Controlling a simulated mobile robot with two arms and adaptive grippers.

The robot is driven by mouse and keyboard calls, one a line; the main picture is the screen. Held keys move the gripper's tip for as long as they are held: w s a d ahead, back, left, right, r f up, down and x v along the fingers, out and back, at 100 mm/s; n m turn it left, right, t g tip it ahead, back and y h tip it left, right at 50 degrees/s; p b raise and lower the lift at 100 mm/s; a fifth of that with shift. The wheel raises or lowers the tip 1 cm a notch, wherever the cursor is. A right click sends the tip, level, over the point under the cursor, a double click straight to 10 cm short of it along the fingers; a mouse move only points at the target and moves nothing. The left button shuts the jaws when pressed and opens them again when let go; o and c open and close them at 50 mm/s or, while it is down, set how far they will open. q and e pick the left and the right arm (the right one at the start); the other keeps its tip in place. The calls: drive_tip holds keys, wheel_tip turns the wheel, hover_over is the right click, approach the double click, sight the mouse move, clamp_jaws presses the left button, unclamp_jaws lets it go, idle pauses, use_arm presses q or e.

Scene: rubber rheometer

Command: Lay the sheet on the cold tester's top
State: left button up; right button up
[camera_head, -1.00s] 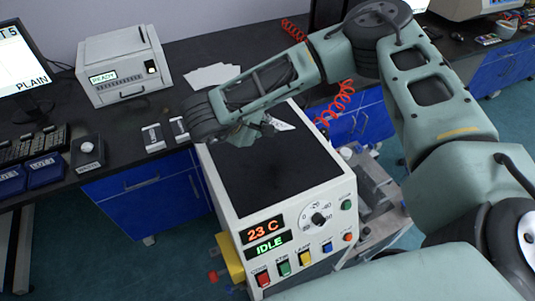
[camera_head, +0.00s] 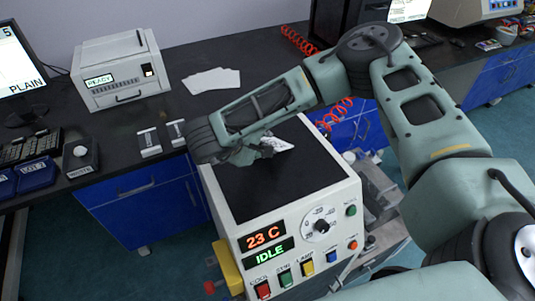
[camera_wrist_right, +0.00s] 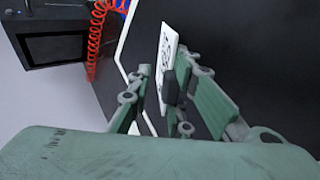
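The sheet (camera_head: 277,145) is a small white piece with dark markings. It sticks out past my right gripper (camera_head: 262,149) over the far part of the cold tester's black top (camera_head: 270,185). In the right wrist view the sheet (camera_wrist_right: 167,50) runs tilted between the two green fingers of my right gripper (camera_wrist_right: 158,82), with a dark pad against it. The gripper looks shut on it. The gripper hides part of the sheet, and I cannot tell whether the sheet touches the top. My left gripper is not in view.
The tester's front shows 23 C and IDLE above colored buttons (camera_head: 285,279). A red coiled hose (camera_head: 333,115) runs behind the tester. The near part of its top is clear.

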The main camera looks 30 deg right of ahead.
drive_tip(key=shift+a+r+p, duration=0.25)
drive_tip(key=shift+r+p, duration=0.05)
drive_tip(key=p+v, duration=0.3)
drive_tip(key=v, duration=0.4)
drive_tip(key=shift+s, duration=0.2)
wheel_tip(320, 180, up, 8)
drive_tip(key=s+a+p, duration=0.1)
drive_tip(key=a+p, duration=0.1)
drive_tip(key=p, duration=0.3)
drive_tip(key=shift+a+f, duration=0.1)
drive_tip(key=shift+a, duration=0.05)
